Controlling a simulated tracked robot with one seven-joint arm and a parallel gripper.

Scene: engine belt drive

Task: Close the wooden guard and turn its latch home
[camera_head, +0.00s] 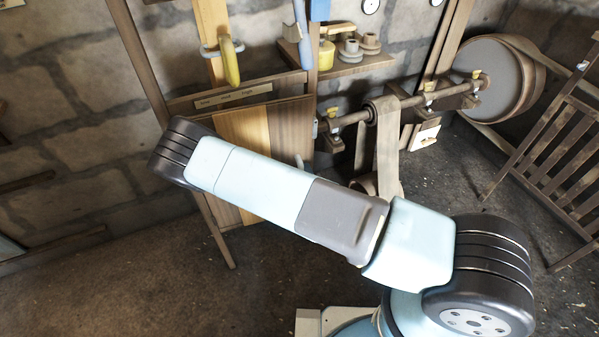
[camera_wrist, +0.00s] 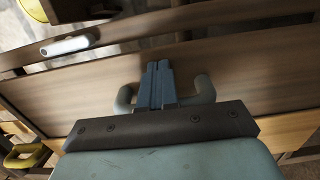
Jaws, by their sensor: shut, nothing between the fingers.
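My gripper (camera_wrist: 158,88) has its two blue fingers together, with nothing between them. It points at a brown wooden board (camera_wrist: 245,68) in the wrist view. Two rounded grey prongs, left (camera_wrist: 124,100) and right (camera_wrist: 205,88), stand on either side of the fingers; I cannot tell whether they touch. A pale elongated piece (camera_wrist: 68,44), perhaps a latch, lies on a wooden rail at upper left. In the head view a slatted wooden frame (camera_head: 560,140), possibly the guard, stands tilted at the right. My arm hides my gripper there.
A wooden stand with a panel (camera_head: 290,125) is behind my arm, with a yellow handle (camera_head: 231,62) above. A shaft (camera_head: 350,118) carries a belt (camera_head: 387,150) toward a large round wheel (camera_head: 490,80). Open floor (camera_head: 110,285) lies at lower left.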

